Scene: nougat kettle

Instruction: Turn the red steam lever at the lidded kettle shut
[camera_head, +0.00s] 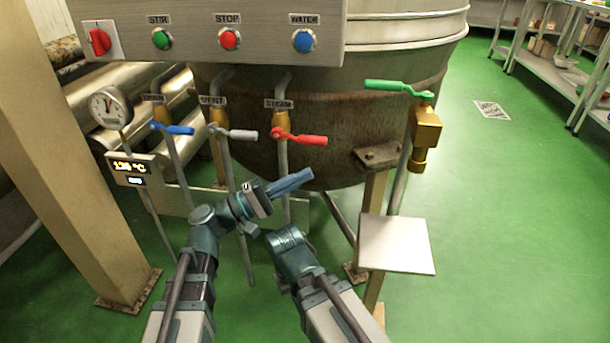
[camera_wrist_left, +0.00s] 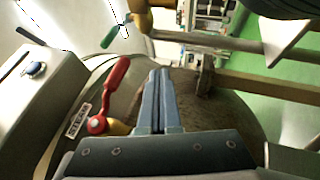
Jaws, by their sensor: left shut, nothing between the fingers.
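The red steam lever (camera_head: 303,138) sits on a brass valve under the STEAM label (camera_head: 279,104), in front of the kettle (camera_head: 335,110). Its handle points right, nearly level. In the left wrist view the red lever (camera_wrist_left: 117,86) is left of my fingers, with clear space between them. My left gripper (camera_head: 306,177) is shut and empty, below the red handle and pointing right; its closed fingers also show in the left wrist view (camera_wrist_left: 159,80). My right arm comes up from the bottom, but its gripper does not show. The kettle's top is out of view.
Grey (camera_head: 236,133) and blue (camera_head: 175,129) levers stand left of the red one. A green lever (camera_head: 395,87) is on a brass valve at the right. A control panel (camera_head: 200,35) hangs above. A small plate (camera_head: 396,245) stands low right. Green floor is open at right.

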